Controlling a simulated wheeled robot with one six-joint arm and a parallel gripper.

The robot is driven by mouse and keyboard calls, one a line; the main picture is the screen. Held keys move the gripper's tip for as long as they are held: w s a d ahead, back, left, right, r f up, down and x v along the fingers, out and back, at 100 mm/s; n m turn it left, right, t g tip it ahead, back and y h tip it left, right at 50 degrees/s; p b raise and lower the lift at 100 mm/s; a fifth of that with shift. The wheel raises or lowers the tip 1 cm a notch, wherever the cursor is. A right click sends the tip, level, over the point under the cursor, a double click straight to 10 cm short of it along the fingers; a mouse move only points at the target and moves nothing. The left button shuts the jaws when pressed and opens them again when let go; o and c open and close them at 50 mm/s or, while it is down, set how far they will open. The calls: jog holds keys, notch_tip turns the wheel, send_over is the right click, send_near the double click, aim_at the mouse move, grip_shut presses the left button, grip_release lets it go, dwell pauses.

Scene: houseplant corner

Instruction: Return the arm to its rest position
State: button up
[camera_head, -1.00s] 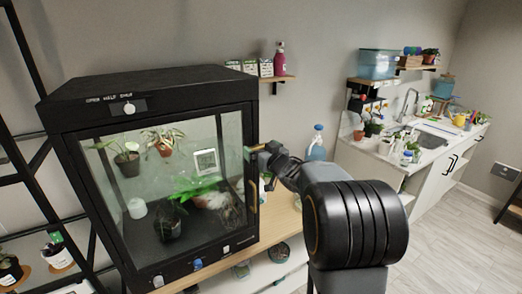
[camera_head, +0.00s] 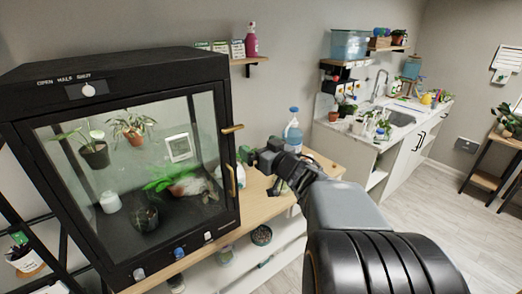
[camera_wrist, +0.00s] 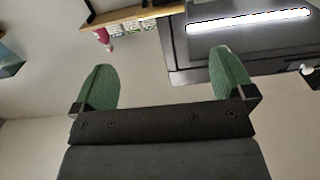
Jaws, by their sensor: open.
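My gripper (camera_head: 247,156) is at the end of my dark arm, in front of the right edge of the black glass-fronted cabinet (camera_head: 112,72), close to its brass handle (camera_head: 231,181). In the wrist view, my gripper (camera_wrist: 165,85) shows two green fingers spread wide apart with nothing between them. The cabinet (camera_wrist: 190,75) with a lit strip is at the upper right of that view. Whether a finger touches the handle cannot be told.
A blue bottle (camera_head: 293,131) stands on the wooden bench (camera_head: 262,192) behind my arm. A wall shelf (camera_head: 249,60) holds a pink bottle (camera_head: 251,40). A sink counter (camera_head: 400,125) is at the right; the floor before it is clear.

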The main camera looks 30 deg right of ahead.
jog(key=shift+s, duration=0.3)
dwell(0.4)
